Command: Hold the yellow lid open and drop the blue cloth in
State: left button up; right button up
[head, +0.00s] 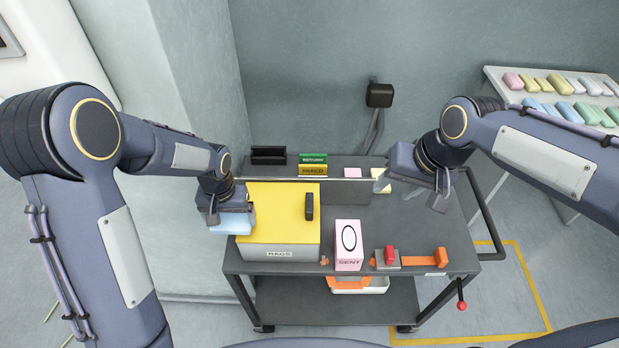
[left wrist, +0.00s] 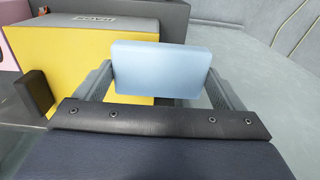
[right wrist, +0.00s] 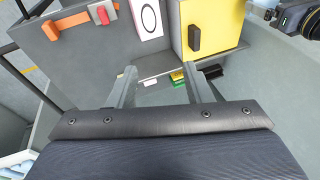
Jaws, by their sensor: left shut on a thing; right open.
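The box labelled RAGS (head: 280,251) stands at the left end of the cart. Its yellow lid (head: 275,205) lies shut on top, with a dark upright handle (head: 309,206); the lid also shows in the right wrist view (right wrist: 215,22). My left gripper (head: 230,212) is shut on the blue cloth (head: 232,223), a flat light-blue block, at the box's left side; the cloth fills the middle of the left wrist view (left wrist: 161,70). My right gripper (right wrist: 165,85) is open and empty above the cart's right part, away from the lid handle.
A pink SENT box (head: 348,247) stands right of the RAGS box. Red and orange fittings (head: 390,256) lie along the cart's front edge. Green and yellow signs (head: 313,164) and a black holder (head: 268,155) stand at the back. The cart top (head: 425,225) is clear at right.

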pick_arm(q)
jog(key=shift+f, duration=0.1)
pick_arm(e)
jog(key=w+a+f+g+h, duration=0.1)
jog(key=w+a+f, duration=0.4)
jog(key=w+a, duration=0.25)
jog(key=n+h, duration=0.1)
jog(key=h, duration=0.1)
send_near(309, 202)
jog(key=f, duration=0.3)
jog(key=w+f, duration=0.1)
jog(key=f, duration=0.6)
jog(key=shift+w+f, duration=0.2)
jog(key=shift+f, duration=0.1)
jog(key=shift+c, duration=0.2)
grip_shut()
pick_arm(q)
jog(key=shift+f+b, duration=0.8)
jog(key=shift+b, duration=0.05)
jog(key=shift+f+b, duration=0.3)
pick_arm(e)
jog(key=d, duration=1.5)
jog(key=shift+r, duration=0.1)
